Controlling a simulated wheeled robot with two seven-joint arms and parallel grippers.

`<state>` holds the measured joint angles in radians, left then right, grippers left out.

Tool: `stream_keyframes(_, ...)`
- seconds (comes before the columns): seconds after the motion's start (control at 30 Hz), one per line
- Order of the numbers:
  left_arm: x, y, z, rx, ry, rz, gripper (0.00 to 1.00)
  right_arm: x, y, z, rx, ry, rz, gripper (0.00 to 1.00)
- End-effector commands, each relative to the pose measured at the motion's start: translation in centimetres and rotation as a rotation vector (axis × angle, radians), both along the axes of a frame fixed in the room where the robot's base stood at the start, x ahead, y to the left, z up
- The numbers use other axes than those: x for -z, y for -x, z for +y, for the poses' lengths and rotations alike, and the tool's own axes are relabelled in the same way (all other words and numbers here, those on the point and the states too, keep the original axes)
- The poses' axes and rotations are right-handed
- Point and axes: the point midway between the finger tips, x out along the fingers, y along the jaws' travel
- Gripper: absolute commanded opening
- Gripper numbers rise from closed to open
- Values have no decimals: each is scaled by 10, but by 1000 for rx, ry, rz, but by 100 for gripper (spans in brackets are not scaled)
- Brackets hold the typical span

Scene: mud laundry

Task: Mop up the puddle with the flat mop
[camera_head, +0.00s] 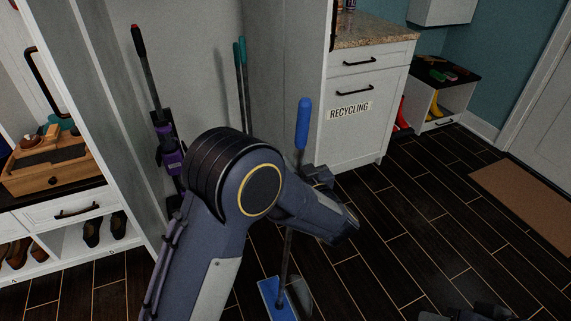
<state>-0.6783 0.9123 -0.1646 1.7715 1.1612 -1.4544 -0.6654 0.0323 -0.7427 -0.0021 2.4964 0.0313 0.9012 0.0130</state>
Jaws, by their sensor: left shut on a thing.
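The flat mop stands nearly upright in front of me, with a blue grip (303,125) at the top, a thin dark pole and a flat blue head (273,298) low at the bottom edge of the view. My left gripper (318,182) is shut on the mop's pole below the blue grip. My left arm hides part of the floor and wall behind it. A dull grey patch (301,298) lies right beside the mop head; I cannot tell whether it is the puddle. A dark part at the bottom right edge seems to be my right gripper (468,312), mostly cut off.
A white cabinet marked RECYCLING (350,112) stands behind the mop. A purple vacuum (171,158) and teal poles (243,75) lean at the back wall. Shoe cubbies (75,245) are at left. A brown doormat (530,200) lies at right. The dark plank floor (400,225) between is clear.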

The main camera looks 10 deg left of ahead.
Motion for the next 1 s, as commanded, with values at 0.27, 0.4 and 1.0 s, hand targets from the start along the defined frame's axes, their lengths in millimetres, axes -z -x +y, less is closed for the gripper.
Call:
stream_keyframes(0.27,3,-22,-36,5,9,10,0,-8,0,0,0,0,0,36)
stream_keyframes(0.4,2,-29,-47,4,10,9,0,-10,0,0,0,0,0,36)
stream_keyframes(1.0,-4,-66,-100,3,7,1,0,-22,0,0,0,0,0,36)
